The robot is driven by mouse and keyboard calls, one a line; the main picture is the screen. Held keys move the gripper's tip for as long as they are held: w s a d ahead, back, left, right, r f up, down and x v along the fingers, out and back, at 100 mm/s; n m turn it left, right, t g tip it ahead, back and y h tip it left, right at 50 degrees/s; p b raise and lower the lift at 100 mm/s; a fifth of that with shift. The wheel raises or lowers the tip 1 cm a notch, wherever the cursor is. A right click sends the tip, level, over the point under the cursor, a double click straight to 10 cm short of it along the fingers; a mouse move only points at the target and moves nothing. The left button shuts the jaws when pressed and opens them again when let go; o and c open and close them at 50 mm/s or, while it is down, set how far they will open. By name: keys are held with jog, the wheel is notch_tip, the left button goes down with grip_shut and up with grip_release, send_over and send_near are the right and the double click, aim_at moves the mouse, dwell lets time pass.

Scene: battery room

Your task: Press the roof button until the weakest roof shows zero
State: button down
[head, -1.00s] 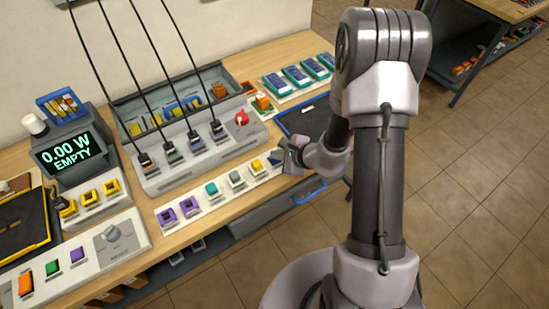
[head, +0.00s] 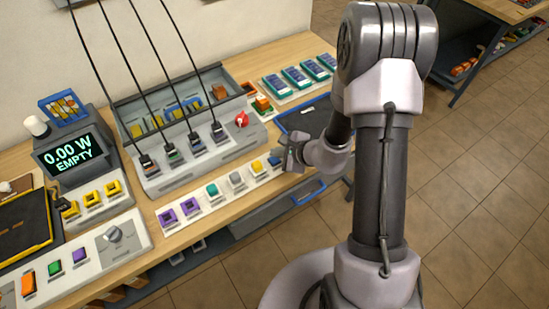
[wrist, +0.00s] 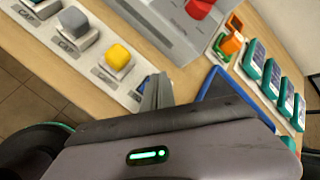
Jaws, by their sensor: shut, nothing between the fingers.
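My gripper (head: 284,158) is shut and empty at the right end of a row of coloured buttons. Its fingers (wrist: 157,92) also show in the wrist view. A blue button (head: 275,161) sits just left of the fingertips; in the wrist view the fingers hide most of it. I cannot tell whether they touch. A yellow button (head: 256,167) stands beside it and is clear in the wrist view (wrist: 118,57). The display (head: 70,152) reads "0.00 W EMPTY". No label that I can read says which button is the roof button.
Grey (head: 236,180), teal (head: 212,190) and purple (head: 167,217) buttons continue the row leftwards. Behind stands a grey unit (head: 165,182) with several cabled plugs and a red knob (head: 241,119). A dark, blue-edged tray (head: 300,122) lies close behind my gripper.

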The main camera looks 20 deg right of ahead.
aim_at(277, 161)
jog(key=shift+r+p, duration=1.3)
jog(key=shift+r, duration=1.1)
